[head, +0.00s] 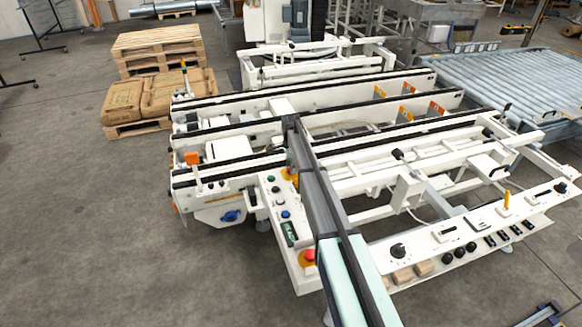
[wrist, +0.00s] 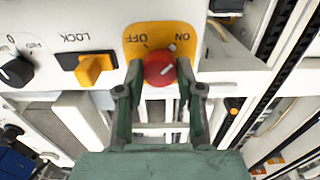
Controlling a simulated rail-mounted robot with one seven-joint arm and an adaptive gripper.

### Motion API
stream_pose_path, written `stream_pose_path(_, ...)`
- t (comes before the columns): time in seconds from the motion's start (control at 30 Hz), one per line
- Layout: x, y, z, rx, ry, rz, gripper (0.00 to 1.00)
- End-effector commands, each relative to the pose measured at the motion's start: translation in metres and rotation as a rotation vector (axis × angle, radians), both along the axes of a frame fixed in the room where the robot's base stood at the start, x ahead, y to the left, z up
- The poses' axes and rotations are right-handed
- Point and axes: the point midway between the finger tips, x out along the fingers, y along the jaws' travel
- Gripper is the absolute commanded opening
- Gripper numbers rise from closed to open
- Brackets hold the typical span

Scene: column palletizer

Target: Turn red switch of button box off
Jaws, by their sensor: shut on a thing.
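The red switch (wrist: 159,68) is a round red knob on a yellow plate (wrist: 131,40) lettered ON and OFF, which reads upside down in the wrist view. My gripper (wrist: 160,76) has one finger on each side of the knob and is shut on it. The fingers hide the sides of the knob, and I cannot tell which way it points. In the head view my arm reaches over the machine and covers part of a panel, and I cannot make out the switch there.
A yellow LOCK switch (wrist: 93,68) sits left of my gripper, with a black dial (wrist: 17,71) farther left. In the head view, a control panel (head: 268,190) stands beside my arm, with a red mushroom button (head: 309,256). White conveyor rails (head: 330,92) lie behind.

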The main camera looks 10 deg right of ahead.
Motion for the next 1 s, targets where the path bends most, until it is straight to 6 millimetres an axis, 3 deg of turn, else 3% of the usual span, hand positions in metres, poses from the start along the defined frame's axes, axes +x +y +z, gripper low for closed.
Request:
stream_pose_path(0.37, -0.0003, 0.0000, -0.0031, 0.000, 0.000, 0.155, 0.02)
stream_pose_path(1.0, -0.0005, -0.0002, -0.0029, -0.001, 0.001, 0.743, 0.02)
